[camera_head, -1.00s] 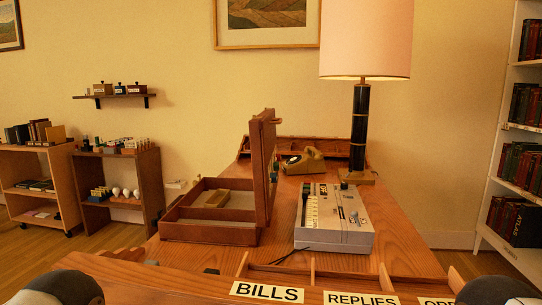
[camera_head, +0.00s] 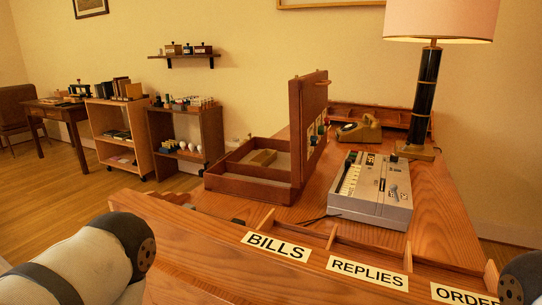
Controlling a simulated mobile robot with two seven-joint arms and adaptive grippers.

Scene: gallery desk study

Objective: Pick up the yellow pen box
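No box that I can clearly name as the yellow pen box shows. Parts of my two arms show at the lower left and lower right corners. Neither of my grippers is in view.
The desk (camera_head: 440,215) carries a grey machine (camera_head: 385,209), a telephone (camera_head: 360,129) and a lamp (camera_head: 424,95). Labelled slots line its near edge. Low shelves (camera_head: 187,137) and a wall shelf (camera_head: 187,56) stand left. Floor at far left is clear.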

